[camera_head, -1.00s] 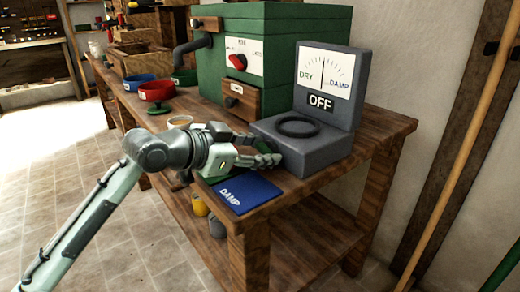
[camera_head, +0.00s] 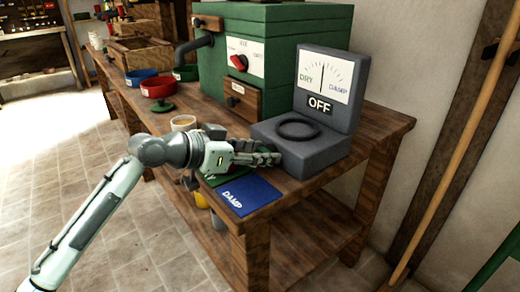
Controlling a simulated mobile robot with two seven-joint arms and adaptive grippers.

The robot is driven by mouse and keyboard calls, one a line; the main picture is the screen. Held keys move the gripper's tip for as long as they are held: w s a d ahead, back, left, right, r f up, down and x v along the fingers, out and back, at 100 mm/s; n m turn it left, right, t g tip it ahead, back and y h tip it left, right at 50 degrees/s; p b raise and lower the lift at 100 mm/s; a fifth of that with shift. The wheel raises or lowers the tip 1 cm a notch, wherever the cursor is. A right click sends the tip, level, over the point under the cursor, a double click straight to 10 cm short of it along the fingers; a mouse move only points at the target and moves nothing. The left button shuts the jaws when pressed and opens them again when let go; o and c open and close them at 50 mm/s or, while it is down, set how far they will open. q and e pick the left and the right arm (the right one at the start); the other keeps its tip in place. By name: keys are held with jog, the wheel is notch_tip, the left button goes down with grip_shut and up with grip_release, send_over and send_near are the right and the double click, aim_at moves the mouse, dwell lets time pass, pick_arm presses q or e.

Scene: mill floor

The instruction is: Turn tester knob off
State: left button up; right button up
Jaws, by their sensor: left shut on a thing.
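The grey tester (camera_head: 335,150) stands at the near end of the bench, with a round dark ring on its low front part. Its upright back has a white dial (camera_head: 325,75) marked DRY and DAMP, with the needle near the middle. A plate below the dial (camera_head: 320,104) reads OFF. My left gripper (camera_head: 272,157) is at the left face of the tester's low part, its fingers closed there. The tester knob is hidden behind the fingers; the gripper is shut on it as far as I can tell. My right gripper is out of view.
A blue mat marked DAMP (camera_head: 250,195) lies below the gripper, beside a mostly covered green mat (camera_head: 214,181). A green machine (camera_head: 275,50) with a red knob (camera_head: 239,62) stands behind. Red (camera_head: 157,88) and blue (camera_head: 141,76) bowls stand farther back.

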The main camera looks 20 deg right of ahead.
pick_arm(q)
jog(key=o, duration=1.2)
jog(key=shift+c, duration=0.2)
jog(key=v, duration=1.2)
jog(key=shift+f, duration=0.1)
